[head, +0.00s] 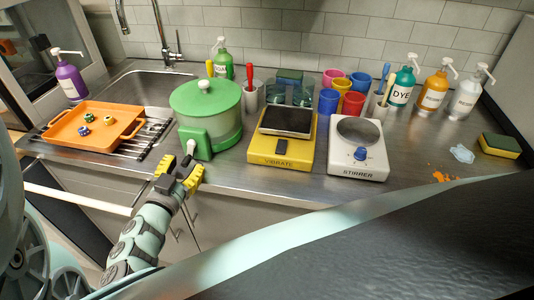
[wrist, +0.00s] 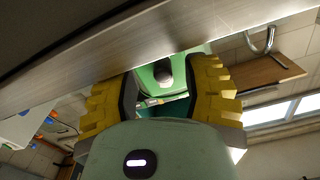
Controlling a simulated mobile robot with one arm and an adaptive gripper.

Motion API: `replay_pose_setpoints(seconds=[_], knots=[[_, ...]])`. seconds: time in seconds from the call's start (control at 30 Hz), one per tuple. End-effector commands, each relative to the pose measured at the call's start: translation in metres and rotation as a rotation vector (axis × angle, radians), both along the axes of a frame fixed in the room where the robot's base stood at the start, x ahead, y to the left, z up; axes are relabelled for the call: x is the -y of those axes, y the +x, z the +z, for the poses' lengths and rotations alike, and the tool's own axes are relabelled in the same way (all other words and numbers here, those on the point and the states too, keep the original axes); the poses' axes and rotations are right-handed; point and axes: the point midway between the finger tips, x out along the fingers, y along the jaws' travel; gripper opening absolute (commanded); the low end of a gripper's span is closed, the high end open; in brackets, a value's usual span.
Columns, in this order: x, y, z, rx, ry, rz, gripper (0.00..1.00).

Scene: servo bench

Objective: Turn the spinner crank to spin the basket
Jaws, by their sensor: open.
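The spinner stands left of the middle of the counter in the head view. It has a green lid (head: 206,96) with a pale top knob and a see-through green basket body (head: 225,128). A green housing (head: 197,143) on its front carries the crank (head: 189,148), a small arm with a pale and dark knob. My gripper (head: 178,172) is open, just in front of and below the crank. In the wrist view the green housing (wrist: 150,72) and a dark round knob (wrist: 164,73) show between the open yellow fingers (wrist: 162,88). I cannot tell whether they touch.
An orange tray (head: 80,127) with small dice-like pieces sits left on a rack. A yellow vibrate plate (head: 281,151) and a white stirrer (head: 358,163) stand right of the spinner. Cups and pump bottles line the back. The counter's front edge is close to my gripper.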

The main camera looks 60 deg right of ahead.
Motion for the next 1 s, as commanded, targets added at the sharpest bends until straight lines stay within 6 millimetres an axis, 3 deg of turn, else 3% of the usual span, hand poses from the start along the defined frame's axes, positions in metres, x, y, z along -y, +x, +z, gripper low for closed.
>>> replay_pose_setpoints(seconds=[0.23,0.43,0.6,0.87,0.9,1.0], knots=[[-0.049,-0.018,-0.001,-0.004,0.004,0.008,0.47],[-0.079,-0.031,0.000,0.000,0.001,0.006,0.47],[-0.090,-0.036,0.001,-0.001,-0.001,0.004,0.47],[-0.091,-0.037,0.001,0.000,-0.003,0.002,0.47],[-0.091,-0.037,0.001,0.000,-0.003,0.002,0.53],[-0.096,-0.034,-0.001,-0.014,-0.008,0.012,0.48]])
